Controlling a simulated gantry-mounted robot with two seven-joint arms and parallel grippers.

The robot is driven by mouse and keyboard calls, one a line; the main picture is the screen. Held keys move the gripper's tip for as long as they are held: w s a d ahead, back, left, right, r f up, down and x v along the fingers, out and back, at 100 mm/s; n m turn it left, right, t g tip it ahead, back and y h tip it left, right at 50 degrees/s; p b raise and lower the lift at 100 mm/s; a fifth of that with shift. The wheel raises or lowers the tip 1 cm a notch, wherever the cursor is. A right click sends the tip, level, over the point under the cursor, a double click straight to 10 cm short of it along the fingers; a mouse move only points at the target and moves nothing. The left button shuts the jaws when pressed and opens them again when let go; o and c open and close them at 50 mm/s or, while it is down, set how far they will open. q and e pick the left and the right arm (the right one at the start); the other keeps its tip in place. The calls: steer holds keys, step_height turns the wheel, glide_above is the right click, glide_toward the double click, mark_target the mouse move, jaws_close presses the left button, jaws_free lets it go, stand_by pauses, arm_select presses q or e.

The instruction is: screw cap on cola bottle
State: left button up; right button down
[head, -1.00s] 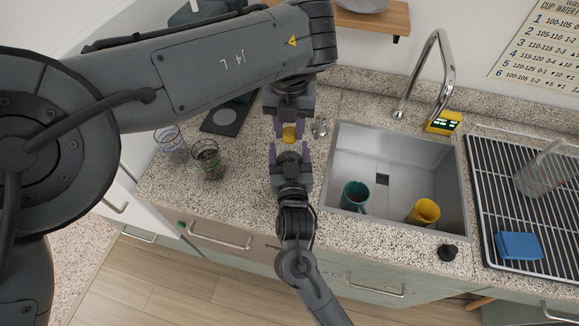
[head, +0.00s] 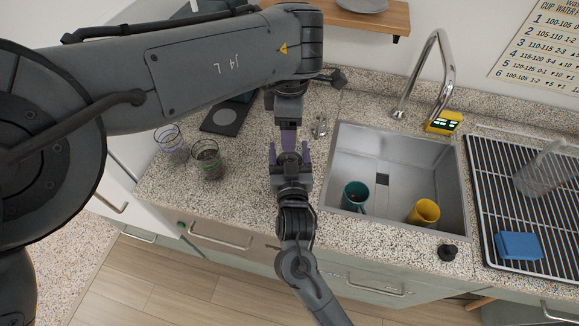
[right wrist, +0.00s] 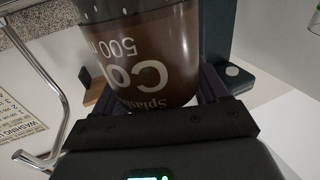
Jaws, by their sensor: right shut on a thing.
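The cola bottle (right wrist: 150,60), brown with white lettering, fills the upper middle of the right wrist view; its top is out of that view. My right gripper (head: 290,160) is shut on the bottle, above the counter left of the sink. My left gripper (head: 288,148) is directly above the right one, pointing down, with its purple fingers seen edge-on. They overlap, so the gap between them is hidden and I cannot tell whether they are shut. No cap can be made out now; the left fingers hide the spot above the bottle.
The sink (head: 400,140) to the right holds a teal cup (head: 355,196) and a yellow cup (head: 424,212). Two glasses (head: 207,160) (head: 170,142) stand on the counter at left. A drying rack (head: 520,205) with a blue sponge (head: 518,246) is at far right.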

arm_select(q)
steer(key=shift+r, duration=3.75)
arm_select(e)
jaws_free()
steer(key=shift+s, duration=0.1)
arm_select(q)
steer(key=shift+f+b, duration=0.8)
steer(key=shift+f, duration=0.05)
arm_select(e)
steer(key=s, duration=1)
steer(key=shift+s+d, duration=0.35)
